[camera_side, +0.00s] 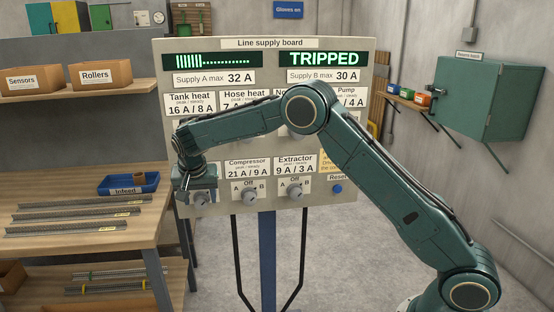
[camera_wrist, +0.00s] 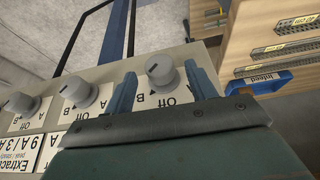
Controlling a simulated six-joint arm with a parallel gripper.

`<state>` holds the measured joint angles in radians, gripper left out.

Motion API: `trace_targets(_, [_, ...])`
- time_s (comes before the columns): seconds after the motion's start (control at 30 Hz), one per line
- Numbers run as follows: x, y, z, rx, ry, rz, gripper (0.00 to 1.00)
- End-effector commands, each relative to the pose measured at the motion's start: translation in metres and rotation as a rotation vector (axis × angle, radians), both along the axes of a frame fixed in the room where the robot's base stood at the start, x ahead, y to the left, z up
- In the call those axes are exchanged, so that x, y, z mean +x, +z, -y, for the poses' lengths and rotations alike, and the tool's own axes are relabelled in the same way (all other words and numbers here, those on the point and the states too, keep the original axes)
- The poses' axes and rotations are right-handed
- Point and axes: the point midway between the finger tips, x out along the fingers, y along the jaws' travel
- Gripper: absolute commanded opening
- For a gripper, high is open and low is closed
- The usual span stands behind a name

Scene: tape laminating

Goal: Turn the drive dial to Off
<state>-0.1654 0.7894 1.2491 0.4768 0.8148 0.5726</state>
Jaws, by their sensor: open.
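The line supply board (camera_side: 300,205) carries a bottom row of grey dials, each marked A, Off and B. The leftmost bottom dial (camera_side: 200,201) is mostly behind my gripper (camera_side: 197,186); its name label is hidden, so I cannot read that it is the drive dial. In the wrist view this dial (camera_wrist: 160,68) sits between the two blue-green fingers of my gripper (camera_wrist: 162,88), which are open with a gap on both sides. I cannot tell clearly where its pointer stands.
The compressor dial (camera_side: 250,197) and extractor dial (camera_side: 295,192) are to the right, with a blue reset button (camera_side: 337,188) beyond. The supply B display (camera_side: 324,59) reads TRIPPED. A wooden bench (camera_side: 80,190) with metal strips and a blue infeed tray (camera_side: 128,184) stands left.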

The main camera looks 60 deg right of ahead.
Motion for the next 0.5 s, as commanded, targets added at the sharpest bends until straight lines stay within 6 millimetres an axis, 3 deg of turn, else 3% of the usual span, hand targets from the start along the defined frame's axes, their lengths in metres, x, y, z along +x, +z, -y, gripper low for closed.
trace_targets(0.2, [0.004,-0.014,0.005,0.0,0.0,0.0,0.56])
trace_targets(0.5, [0.005,-0.016,0.005,0.001,0.0,0.001,0.56])
